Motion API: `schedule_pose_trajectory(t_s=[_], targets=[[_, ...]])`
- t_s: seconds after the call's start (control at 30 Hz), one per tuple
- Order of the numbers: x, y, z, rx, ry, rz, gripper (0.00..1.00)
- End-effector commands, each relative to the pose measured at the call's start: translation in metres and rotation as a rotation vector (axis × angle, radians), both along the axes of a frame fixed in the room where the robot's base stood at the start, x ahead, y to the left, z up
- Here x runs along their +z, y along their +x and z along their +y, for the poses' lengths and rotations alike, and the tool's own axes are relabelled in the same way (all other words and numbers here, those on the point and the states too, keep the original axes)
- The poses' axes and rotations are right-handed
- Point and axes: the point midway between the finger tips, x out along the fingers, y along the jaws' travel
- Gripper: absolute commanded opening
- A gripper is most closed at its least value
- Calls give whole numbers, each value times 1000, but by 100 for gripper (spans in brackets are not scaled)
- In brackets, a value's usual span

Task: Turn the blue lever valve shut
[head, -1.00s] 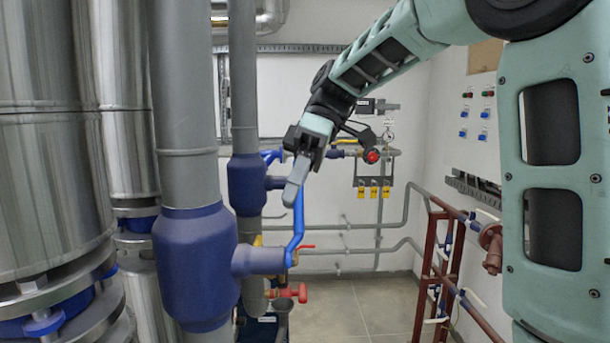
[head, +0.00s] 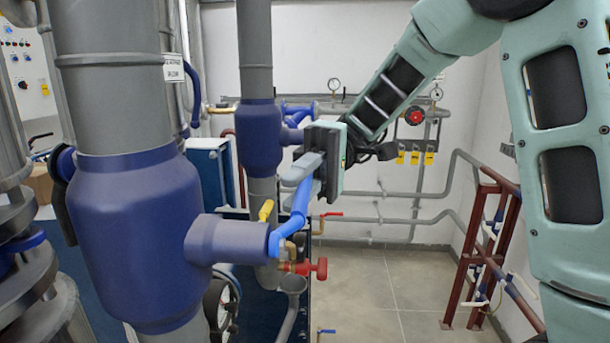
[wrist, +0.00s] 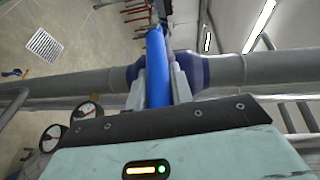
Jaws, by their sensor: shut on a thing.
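The blue lever (head: 291,222) sits on the stub of a big dark blue valve body (head: 139,235) on a thick grey vertical pipe. It rises from the stub and leans up to the right, partly hidden by the fingers. My gripper (head: 302,172) is at the lever's upper part, its grey fingers closed around it. In the wrist view the lever (wrist: 156,70) runs between the two fingers of my gripper (wrist: 158,82), with the blue valve body (wrist: 190,70) and pipe behind.
A second blue valve body (head: 258,140) stands behind. A dark red pipe rack (head: 478,258) is at the right. The floor (head: 375,290) between is clear.

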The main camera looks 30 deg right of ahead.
Motion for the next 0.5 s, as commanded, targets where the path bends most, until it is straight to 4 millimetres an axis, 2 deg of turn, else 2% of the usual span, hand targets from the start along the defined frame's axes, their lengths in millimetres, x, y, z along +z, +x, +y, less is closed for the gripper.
schedule_pose_trajectory(t_s=[0.2, 0.5], targets=[[-12, 0, 0, -6, 54, 83, 0], [-17, -1, 1, -5, 82, 122, 0]])
